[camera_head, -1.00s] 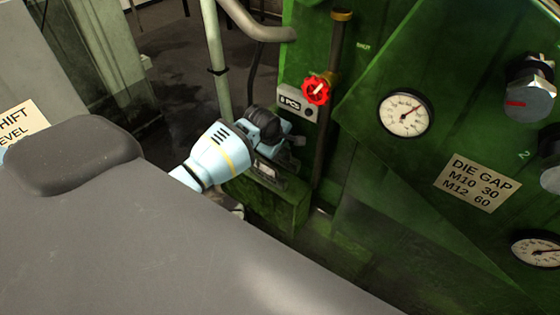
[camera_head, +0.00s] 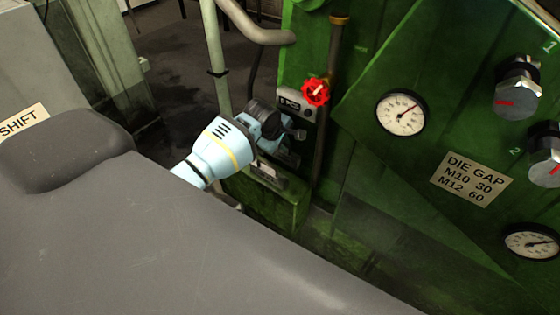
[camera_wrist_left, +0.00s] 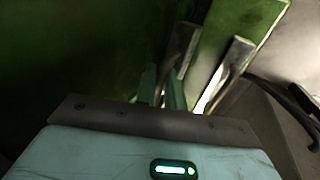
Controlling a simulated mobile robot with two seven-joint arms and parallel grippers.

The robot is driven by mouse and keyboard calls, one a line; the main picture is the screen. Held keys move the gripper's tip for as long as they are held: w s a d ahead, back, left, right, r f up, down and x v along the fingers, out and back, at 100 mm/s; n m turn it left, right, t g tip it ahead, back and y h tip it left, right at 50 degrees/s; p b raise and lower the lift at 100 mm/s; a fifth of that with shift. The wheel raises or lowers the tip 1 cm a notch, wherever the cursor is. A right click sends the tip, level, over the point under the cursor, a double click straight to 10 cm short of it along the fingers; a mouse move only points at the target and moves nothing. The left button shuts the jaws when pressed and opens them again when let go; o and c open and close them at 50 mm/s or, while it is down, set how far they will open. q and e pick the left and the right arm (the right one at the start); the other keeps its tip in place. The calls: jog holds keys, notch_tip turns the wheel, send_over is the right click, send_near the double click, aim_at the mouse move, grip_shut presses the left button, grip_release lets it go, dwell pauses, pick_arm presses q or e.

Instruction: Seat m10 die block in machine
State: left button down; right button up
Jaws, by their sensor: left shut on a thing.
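My left gripper (camera_head: 290,132) is at the front of the green machine (camera_head: 400,60), beside the small "PCS" panel and above a low green ledge (camera_head: 285,205). I cannot clearly identify the m10 die block in either view. A small grey part (camera_head: 268,172) shows on the ledge below the gripper. My right gripper is not in view.
A red handwheel (camera_head: 316,92) sits close above the gripper, next to a vertical dark pipe (camera_head: 330,120). A gauge (camera_head: 401,114), a "DIE GAP" sign (camera_head: 472,179) and knobs are to the right. A pale post (camera_head: 214,70) stands to the left.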

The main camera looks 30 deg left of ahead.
pick_arm(q)
jog(key=shift+w+r, duration=0.15)
jog(key=shift+r, duration=1.05)
jog(key=shift+d+r, duration=0.1)
jog(key=shift+s+d+r+m, duration=0.1)
jog(key=shift+s+r+m, duration=0.1)
jog(key=shift+m, duration=0.1)
jog(key=s+d+r+m+g+h, duration=0.2)
jog(key=s+d+r+m, duration=0.4)
jog(key=s+m, duration=0.2)
jog(key=s+d+r+m+g+h, duration=0.3)
jog(key=s+d+r+m, duration=0.3)
jog(key=s, duration=0.5)
jog(key=m, duration=0.2)
jog(key=shift+s+r+m+g, duration=0.25)
jog(key=shift+s+m+g, duration=0.05)
jog(key=shift+s, duration=0.1)
jog(key=shift+d, duration=0.15)
